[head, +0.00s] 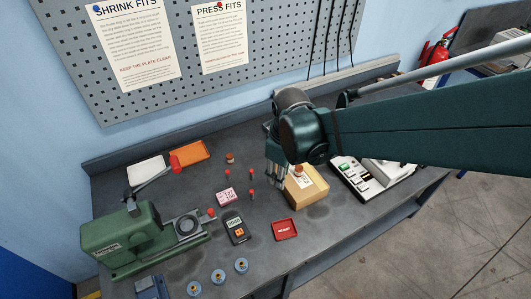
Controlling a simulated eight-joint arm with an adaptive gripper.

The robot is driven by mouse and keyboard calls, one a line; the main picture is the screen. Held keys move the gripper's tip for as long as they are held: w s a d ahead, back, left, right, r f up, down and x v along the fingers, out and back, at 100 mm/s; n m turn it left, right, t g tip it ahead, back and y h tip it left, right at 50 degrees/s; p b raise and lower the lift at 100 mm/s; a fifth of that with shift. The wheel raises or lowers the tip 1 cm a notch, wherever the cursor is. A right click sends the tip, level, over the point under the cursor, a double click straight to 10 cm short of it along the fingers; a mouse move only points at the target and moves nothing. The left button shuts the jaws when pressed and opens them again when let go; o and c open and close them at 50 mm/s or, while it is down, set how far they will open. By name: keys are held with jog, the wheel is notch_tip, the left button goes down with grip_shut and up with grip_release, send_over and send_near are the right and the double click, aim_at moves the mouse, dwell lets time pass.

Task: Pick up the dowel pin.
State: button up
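My gripper (277,182) points down over the middle of the bench, at the left edge of a tan wooden block (308,190). Its fingers look close together, but the view is too small to show whether they are open or shut. I cannot single out the dowel pin for certain. Several small upright pieces with red tops stand left of my gripper, among them a near one (252,194) and a far-left one (227,174). A small orange-brown piece (299,170) shows on the block, partly beside my gripper. Anything between or behind the fingers is hidden.
A green machine (125,240) with a red-knobbed lever fills the bench's left end. Nearby are a pink box (225,195), a dark meter (236,230), a red tray (285,229) and blue round pieces (218,276). A white device (370,180) lies right, under my arm.

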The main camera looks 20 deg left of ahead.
aim_at(251, 190)
jog(key=s+a+f+n+p, duration=0.1)
jog(key=a, duration=0.2)
jog(key=s+a+f+n+p, duration=0.1)
jog(key=a, duration=0.2)
jog(key=a+f+n+g+p, duration=0.1)
jog(key=a, duration=0.2)
jog(key=shift+s+h, duration=0.4)
jog(key=shift+f, duration=0.1)
jog(key=shift+f, duration=1.25)
jog(key=shift+a+f, duration=0.1)
jog(key=shift+f, duration=2.5)
jog(key=shift+c, duration=0.5)
grip_shut()
